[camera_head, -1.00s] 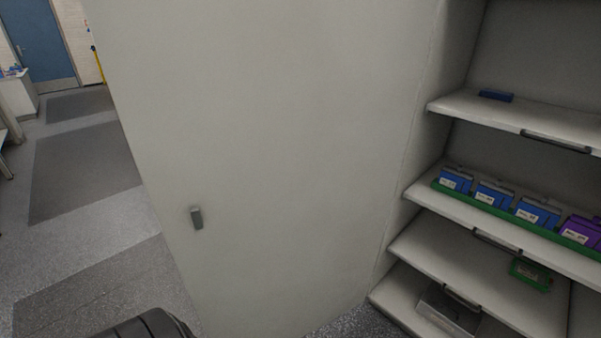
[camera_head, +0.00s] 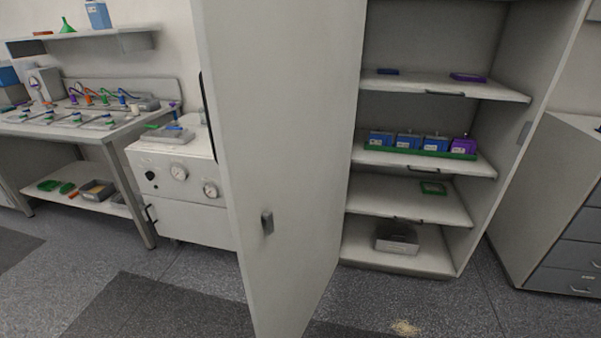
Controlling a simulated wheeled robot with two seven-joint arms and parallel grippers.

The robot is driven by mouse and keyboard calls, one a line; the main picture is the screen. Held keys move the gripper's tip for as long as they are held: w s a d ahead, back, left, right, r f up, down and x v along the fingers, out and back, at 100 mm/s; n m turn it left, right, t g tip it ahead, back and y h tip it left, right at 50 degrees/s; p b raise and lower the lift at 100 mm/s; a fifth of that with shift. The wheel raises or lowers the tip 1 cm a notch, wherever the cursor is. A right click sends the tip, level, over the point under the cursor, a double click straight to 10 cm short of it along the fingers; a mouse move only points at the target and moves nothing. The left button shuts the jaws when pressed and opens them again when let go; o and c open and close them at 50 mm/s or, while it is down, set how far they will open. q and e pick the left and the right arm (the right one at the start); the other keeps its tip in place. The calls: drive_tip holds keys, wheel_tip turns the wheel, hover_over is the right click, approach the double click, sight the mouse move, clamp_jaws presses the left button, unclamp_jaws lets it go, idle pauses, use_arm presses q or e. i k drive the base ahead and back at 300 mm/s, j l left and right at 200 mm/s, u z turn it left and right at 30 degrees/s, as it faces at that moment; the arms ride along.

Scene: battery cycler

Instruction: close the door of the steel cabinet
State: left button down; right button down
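The steel cabinet (camera_head: 525,133) stands right of the middle with its shelves exposed. Its grey-white door (camera_head: 283,120) is open, swung out toward me from the cabinet's left side. Neither of my grippers shows in this view, and nothing of mine is seen touching the door.
Shelves hold blue and purple battery packs in a green tray (camera_head: 373,149) and a metal box (camera_head: 397,238). A white gauge unit (camera_head: 180,185) and a workbench (camera_head: 90,130) stand left of the door. A drawer cabinet (camera_head: 560,215) stands right.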

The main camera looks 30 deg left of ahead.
sight(279, 80)
drive_tip(key=j+z, duration=0.1)
drive_tip(key=j, duration=0.4)
drive_tip(key=j+z, duration=0.1)
drive_tip(key=j, duration=0.45)
drive_tip(key=k+j+z, duration=0.1)
drive_tip(key=j, duration=0.4)
drive_tip(key=k+j+z, duration=0.1)
drive_tip(key=j, duration=0.4)
drive_tip(key=k+j+z, duration=0.1)
drive_tip(key=j, duration=0.45)
